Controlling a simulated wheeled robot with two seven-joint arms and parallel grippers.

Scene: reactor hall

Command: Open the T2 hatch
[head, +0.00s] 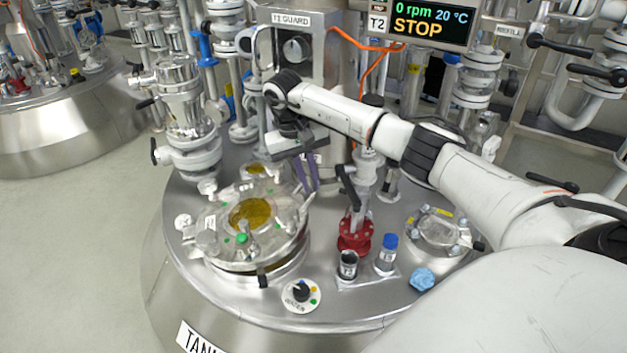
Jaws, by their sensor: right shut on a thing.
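The T2 hatch (207,238) is a round steel lid with an amber sight glass (250,213) and knobs around its rim, on the left of the tank top. A ring shows under its front edge; I cannot tell whether the lid is raised. My right gripper (308,183) reaches in from the right, its purple fingers pointing down at the hatch's back right edge. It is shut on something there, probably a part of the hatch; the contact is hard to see. My left gripper is not in view.
A red-flanged valve (355,234) with a black lever stands right of the hatch, near a dark cup (348,264) and a blue-capped vial (386,254). A selector dial (301,293) is in front. The display (430,22) reads 0 rpm, 20 °C, STOP.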

